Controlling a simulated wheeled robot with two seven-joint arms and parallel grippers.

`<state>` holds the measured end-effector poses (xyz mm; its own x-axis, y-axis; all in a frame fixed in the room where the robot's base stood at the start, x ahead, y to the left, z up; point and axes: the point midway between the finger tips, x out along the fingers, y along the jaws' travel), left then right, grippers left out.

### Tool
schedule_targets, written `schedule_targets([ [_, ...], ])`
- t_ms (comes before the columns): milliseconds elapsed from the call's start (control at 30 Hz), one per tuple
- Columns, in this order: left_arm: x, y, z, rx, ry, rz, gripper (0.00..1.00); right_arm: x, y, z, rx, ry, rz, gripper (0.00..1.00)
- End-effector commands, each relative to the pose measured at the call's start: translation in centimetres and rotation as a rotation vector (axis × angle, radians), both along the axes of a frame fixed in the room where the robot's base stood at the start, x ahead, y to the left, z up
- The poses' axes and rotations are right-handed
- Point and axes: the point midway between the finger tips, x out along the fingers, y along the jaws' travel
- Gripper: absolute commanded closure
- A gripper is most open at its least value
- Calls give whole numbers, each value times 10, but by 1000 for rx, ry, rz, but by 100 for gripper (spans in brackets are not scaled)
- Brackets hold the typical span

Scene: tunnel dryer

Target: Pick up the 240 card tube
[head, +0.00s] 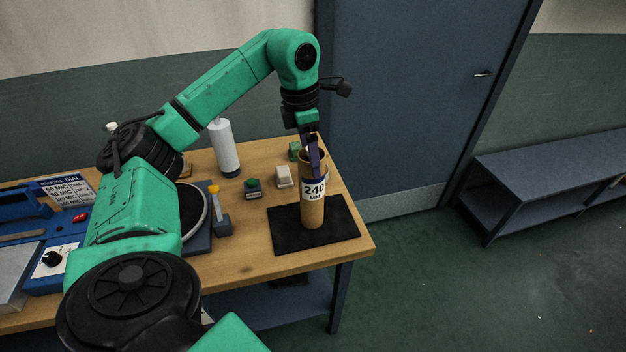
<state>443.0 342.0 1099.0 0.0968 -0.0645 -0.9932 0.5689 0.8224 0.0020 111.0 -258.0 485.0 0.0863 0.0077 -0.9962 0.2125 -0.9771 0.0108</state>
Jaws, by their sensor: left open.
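The 240 card tube (313,213) is a brown cardboard cylinder with a white label reading 240 MM. It stands upright on a black mat (284,238) near the right end of the wooden table. My left gripper (314,162) points down at the top of the tube, with a purple finger at its rim. The gripper is open. One finger overlaps the tube's mouth in the picture; whether it touches the tube I cannot tell. My right gripper is not in view.
On the table (262,262) are a white cylinder (224,150), a small device with a yellow knob (217,205), a green button box (253,189), a white switch (284,177) and a blue machine (52,225). A blue door (412,90) and a low bench (550,165) stand beyond.

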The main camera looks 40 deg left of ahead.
Motion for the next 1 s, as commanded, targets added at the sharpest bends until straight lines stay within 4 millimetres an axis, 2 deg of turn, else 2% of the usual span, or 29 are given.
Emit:
schedule_targets([
  [167,2,-2,-20,-1,4,0,0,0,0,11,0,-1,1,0],
  [333,5,-4,-52,-3,3,-1,0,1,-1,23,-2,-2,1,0],
  [433,6,-5,-61,-3,-1,-2,0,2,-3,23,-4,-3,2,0],
  [567,6,-5,-61,-2,-2,-1,0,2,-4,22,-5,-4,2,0],
  [600,6,-5,-61,-2,-2,-1,4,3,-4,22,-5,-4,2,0],
  [767,6,-5,-61,-2,-2,-1,65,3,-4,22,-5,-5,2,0],
  [800,6,-5,-61,-2,-2,-1,80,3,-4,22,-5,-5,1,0],
  [867,6,-5,-61,-3,-3,-1,100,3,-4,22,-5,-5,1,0],
  [1000,7,-5,-61,-3,-3,-1,100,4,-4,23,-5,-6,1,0],
])
